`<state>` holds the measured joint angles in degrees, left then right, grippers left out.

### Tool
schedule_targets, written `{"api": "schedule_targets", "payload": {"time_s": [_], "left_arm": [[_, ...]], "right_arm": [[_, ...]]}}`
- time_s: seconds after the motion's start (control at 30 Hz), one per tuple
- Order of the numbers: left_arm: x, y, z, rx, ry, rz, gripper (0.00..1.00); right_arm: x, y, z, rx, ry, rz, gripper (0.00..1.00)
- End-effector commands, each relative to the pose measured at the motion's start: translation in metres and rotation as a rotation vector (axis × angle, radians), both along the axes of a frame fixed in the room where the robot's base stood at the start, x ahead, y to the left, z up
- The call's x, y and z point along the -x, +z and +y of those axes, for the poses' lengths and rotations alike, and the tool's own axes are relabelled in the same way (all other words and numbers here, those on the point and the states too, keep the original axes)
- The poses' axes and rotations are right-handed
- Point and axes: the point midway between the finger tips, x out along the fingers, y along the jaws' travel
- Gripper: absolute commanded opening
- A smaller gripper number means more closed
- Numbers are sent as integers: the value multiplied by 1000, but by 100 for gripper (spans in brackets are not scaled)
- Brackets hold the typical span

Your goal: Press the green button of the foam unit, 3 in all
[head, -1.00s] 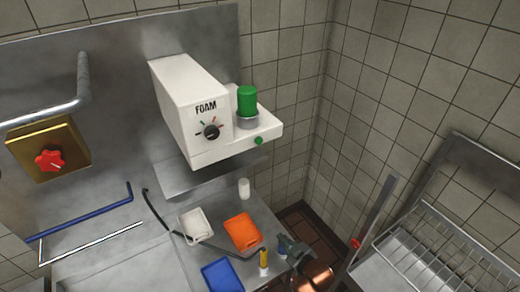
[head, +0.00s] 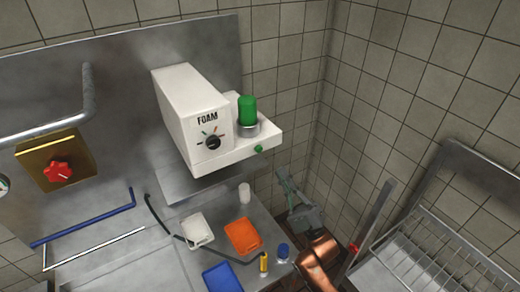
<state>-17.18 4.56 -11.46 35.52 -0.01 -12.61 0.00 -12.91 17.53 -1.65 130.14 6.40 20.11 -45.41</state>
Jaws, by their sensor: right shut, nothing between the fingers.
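The white foam unit (head: 190,120) is mounted on the steel back panel, with a FOAM label and a black dial (head: 214,142). A small round green button (head: 258,149) sits on the front face of its side ledge. A larger green cylinder (head: 247,109) stands upright in a grey ring on top of that ledge. My right gripper (head: 284,178) is below and to the right of the small button, apart from it, shut and empty, pointing up. My left gripper is out of view.
On the steel counter are a white cup (head: 244,193), a white tray (head: 197,230), an orange tray (head: 242,236), a blue tray (head: 222,279), a yellow item (head: 264,261) and a blue-capped item (head: 282,251). A wire rack (head: 440,250) stands at right. A tiled wall rises behind my gripper.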

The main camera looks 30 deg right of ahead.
Motion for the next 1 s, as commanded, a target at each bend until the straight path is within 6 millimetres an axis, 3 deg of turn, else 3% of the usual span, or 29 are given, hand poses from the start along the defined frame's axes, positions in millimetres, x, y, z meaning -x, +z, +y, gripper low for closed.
{"api": "schedule_targets", "payload": {"time_s": [0.37, 1.0], "left_arm": [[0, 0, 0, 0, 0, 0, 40], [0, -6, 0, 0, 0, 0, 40]], "right_arm": [[-6, -1, 0, -2, 1, 2, 0], [-81, -2, 6, -2, 0, 4, 0]]}}
